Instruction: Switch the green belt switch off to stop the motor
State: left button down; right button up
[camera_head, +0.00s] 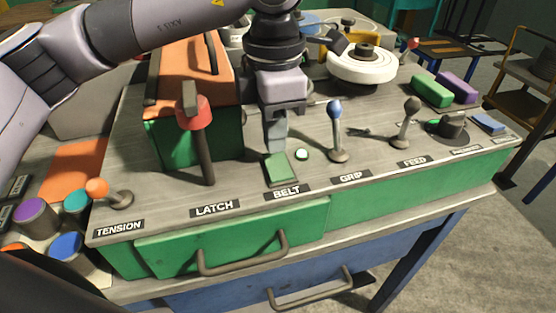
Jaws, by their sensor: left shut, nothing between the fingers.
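The green belt switch (281,169) is a square rocker on the grey panel top, just above the BELT label (287,192). A small round light (302,154) beside it on the right looks pale whitish-green. My left gripper (276,146) points down from above, its fingers shut and empty. The fingertips are at the far edge of the switch; I cannot tell whether they touch it. The far edge of the switch is partly hidden behind the fingers. My right gripper does not show.
A red-topped latch lever (203,150) stands left of the gripper. A blue-knobbed grip lever (336,130) and a dark-knobbed feed lever (406,122) stand to the right. An orange-knobbed tension lever (108,193) is at the front left. An orange and green housing (190,70) stands behind.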

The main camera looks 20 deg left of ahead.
aim_at(275, 157)
pick_arm(q)
jog(key=shift+f+b, duration=0.8)
jog(key=shift+f, duration=0.15)
dwell(0.5)
jog(key=shift+r, duration=0.1)
jog(key=shift+r+p, duration=2.3)
jog(key=shift+r, duration=1.2)
